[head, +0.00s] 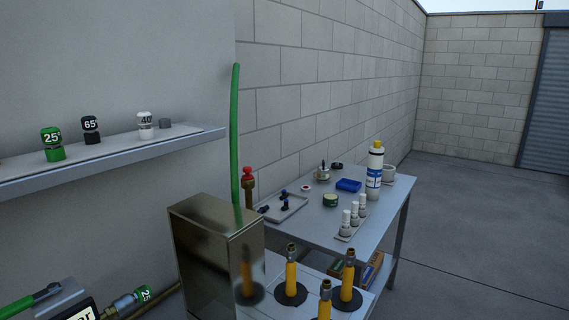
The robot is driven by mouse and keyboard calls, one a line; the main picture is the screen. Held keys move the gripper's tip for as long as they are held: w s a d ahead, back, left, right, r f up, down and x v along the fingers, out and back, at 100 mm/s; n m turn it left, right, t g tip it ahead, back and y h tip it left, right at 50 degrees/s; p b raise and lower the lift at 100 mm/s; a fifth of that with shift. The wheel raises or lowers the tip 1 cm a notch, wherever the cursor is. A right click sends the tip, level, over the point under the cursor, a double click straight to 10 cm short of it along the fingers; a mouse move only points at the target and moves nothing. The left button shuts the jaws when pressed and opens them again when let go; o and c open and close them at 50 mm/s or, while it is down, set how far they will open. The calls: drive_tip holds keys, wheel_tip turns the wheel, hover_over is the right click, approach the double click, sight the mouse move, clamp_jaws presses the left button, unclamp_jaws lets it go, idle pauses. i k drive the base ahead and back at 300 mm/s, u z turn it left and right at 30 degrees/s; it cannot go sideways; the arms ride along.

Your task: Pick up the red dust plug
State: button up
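A red knobbed cap (248,172), which looks like the red dust plug, sits upright on top of a brass-coloured fitting (249,190). It stands just behind the shiny metal box, beside the green hose, and the fitting's lower part is hidden. A small white round piece with a red centre (306,188) lies on the table behind the tray. My gripper is not in view.
Yellow posts (291,272) with brass tops rise at the front. The grey table (375,218) holds a tray (288,213), bottle (375,165) and vials. A wall shelf (100,160) juts out left.

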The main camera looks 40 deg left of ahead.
sight(247, 170)
drive_tip(key=i, duration=0.7)
drive_tip(key=u, duration=2.25)
